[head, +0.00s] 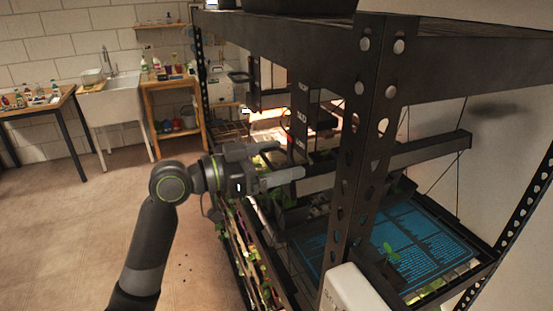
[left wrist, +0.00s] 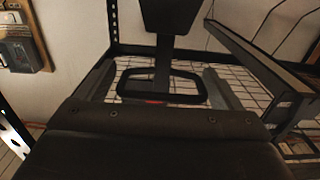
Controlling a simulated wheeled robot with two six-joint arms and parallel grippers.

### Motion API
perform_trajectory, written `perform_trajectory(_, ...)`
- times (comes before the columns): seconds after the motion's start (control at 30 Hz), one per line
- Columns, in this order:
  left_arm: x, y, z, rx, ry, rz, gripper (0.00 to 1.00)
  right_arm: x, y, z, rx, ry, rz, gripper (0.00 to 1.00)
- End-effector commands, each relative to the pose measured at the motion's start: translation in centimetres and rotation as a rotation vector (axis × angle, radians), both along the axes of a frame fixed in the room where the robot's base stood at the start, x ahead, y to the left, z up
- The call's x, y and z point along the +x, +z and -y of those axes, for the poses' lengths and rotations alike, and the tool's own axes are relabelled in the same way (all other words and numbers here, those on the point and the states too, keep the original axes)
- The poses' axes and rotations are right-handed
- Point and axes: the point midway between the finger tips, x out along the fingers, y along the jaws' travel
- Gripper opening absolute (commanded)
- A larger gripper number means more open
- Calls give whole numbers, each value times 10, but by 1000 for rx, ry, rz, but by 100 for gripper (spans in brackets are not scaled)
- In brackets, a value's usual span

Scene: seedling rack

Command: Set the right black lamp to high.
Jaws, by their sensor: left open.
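My left gripper (head: 286,165) reaches into the rack from the left, fingers apart. In the left wrist view its two fingers (left wrist: 158,84) stand on either side of a black loop handle (left wrist: 178,99). The handle hangs by a stem from a dark block (left wrist: 172,14); I cannot tell whether the fingers touch it. In the head view a dark upright plate with pale labels (head: 301,118) stands behind the gripper; the labels are too small to read surely. A black lamp bar (head: 430,149) runs right, partly hidden by the rack post. My right gripper is not in view.
The rack's perforated front post (head: 365,150) and top shelf edge (head: 470,75) are close by. A blue printed mat (head: 425,230) and a seedling (head: 389,252) are below right. A white box (head: 352,289) stands in front. Open floor (head: 90,220) lies left.

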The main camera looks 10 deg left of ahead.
Motion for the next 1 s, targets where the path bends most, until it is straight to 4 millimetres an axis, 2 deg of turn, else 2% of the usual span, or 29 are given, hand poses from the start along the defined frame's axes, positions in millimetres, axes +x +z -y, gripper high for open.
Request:
perform_trajectory(0.03,0,0,0,0,0,0,85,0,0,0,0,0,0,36)
perform_trajectory(0.4,-1,0,0,-1,-2,-1,36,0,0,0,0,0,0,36)
perform_trajectory(0.43,-1,0,0,-1,-2,-2,35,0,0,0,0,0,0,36)
perform_trajectory(0.57,-1,9,0,0,-3,0,35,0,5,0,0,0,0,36)
perform_trajectory(0.8,-1,70,0,-1,-4,4,34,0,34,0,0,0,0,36)
perform_trajectory(0.9,-1,90,0,-2,-4,4,34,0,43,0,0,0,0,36)
perform_trajectory(1.0,-1,102,0,-3,-4,2,35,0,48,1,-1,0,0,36)
